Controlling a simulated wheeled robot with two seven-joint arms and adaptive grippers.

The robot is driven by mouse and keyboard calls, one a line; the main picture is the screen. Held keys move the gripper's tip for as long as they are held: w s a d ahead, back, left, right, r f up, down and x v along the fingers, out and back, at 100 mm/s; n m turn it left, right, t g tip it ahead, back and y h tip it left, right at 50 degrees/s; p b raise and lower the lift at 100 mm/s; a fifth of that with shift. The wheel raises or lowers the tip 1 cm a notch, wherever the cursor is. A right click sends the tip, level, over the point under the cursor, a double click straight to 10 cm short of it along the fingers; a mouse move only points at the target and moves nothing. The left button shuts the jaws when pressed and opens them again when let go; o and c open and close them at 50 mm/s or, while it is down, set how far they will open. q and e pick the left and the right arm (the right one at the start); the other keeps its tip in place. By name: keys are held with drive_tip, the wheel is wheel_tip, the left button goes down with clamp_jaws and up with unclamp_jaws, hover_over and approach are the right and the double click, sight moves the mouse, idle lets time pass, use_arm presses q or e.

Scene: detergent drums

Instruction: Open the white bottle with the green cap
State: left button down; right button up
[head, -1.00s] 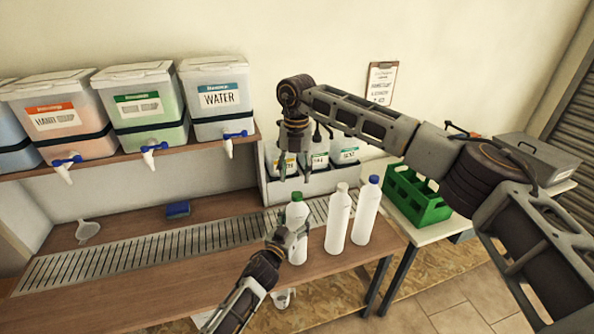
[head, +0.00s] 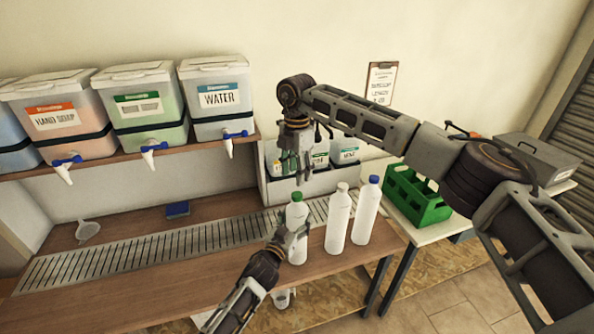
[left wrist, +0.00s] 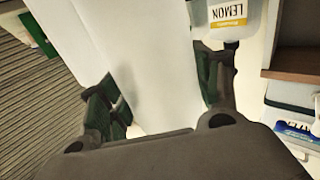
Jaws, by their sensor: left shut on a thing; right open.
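The white bottle (head: 297,216) with the green cap (head: 296,197) stands upright near the bench's front edge. My left gripper (head: 290,239) is shut around the bottle's body below the cap. In the left wrist view the white body of the bottle (left wrist: 155,60) fills the space between the fingers of my left gripper (left wrist: 165,105). My right gripper (head: 297,177) is open and points down just above the green cap, apart from it.
Two white bottles stand close on the right, one with a white cap (head: 338,220) and one with a blue cap (head: 366,212). A caddy (head: 284,190) with labelled bottles is behind. A green crate (head: 415,200) is at right. The bench's left side is mostly clear.

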sight(297, 194)
drive_tip(key=m, duration=0.4)
drive_tip(key=shift+d+m, duration=0.1)
drive_tip(key=shift+m, duration=2.4)
drive_tip(key=shift+f, duration=0.1)
drive_tip(key=shift+f, duration=3.9)
clamp_jaws()
drive_tip(key=shift+n, duration=0.3)
